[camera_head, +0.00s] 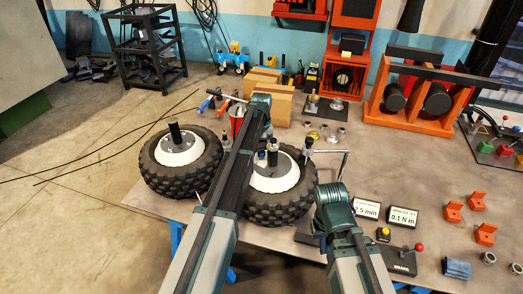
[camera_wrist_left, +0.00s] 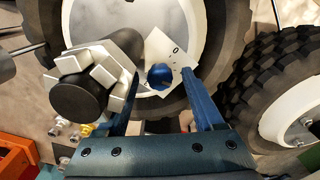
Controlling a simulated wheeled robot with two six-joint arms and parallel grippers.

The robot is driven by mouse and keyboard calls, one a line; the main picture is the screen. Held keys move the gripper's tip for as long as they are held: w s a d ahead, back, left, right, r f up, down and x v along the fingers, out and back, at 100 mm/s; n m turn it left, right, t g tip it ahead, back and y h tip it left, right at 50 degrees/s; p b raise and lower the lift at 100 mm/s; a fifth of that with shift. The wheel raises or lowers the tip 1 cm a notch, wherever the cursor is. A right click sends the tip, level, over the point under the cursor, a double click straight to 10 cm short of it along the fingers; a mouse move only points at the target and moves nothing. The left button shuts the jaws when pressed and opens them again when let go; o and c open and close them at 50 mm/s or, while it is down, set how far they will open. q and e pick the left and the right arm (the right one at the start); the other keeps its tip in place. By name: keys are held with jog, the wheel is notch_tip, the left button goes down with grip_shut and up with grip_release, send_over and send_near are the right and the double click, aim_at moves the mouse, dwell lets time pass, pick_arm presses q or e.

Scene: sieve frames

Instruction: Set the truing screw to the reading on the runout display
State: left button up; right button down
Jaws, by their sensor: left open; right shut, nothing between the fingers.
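The truing screw appears as a blue knob (camera_wrist_left: 160,76) on a white dial plate (camera_wrist_left: 158,45) marked 0, in front of a wheel hub, in the left wrist view. My left gripper (camera_wrist_left: 161,84) is open, with one blue finger on each side of the knob; contact cannot be told. In the head view the knob (camera_head: 272,143) is above the right-hand wheel (camera_head: 278,207), partly behind my left arm. Two display cards stand at right: one (camera_head: 366,210) reads about 2.5 mm, partly covered, the other (camera_head: 403,217) 0.1 N m. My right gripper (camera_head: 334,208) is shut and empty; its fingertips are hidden.
A second wheel (camera_head: 152,175) lies to the left. A black cylinder with a grey collar (camera_wrist_left: 80,95) is close beside my left finger. A metal bar (camera_head: 345,165) stands near my right wrist. Orange blocks (camera_head: 485,234) and an orange rack (camera_head: 380,115) are at right.

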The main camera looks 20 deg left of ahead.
aim_at(262, 152)
pick_arm(q)
notch_tip(262, 152, up, 14)
jog(key=p, duration=1.4)
pick_arm(e)
notch_tip(262, 152, up, 14)
pick_arm(q)
jog(key=shift+f, duration=0.15)
pick_arm(e)
jog(key=shift+f, duration=0.1)
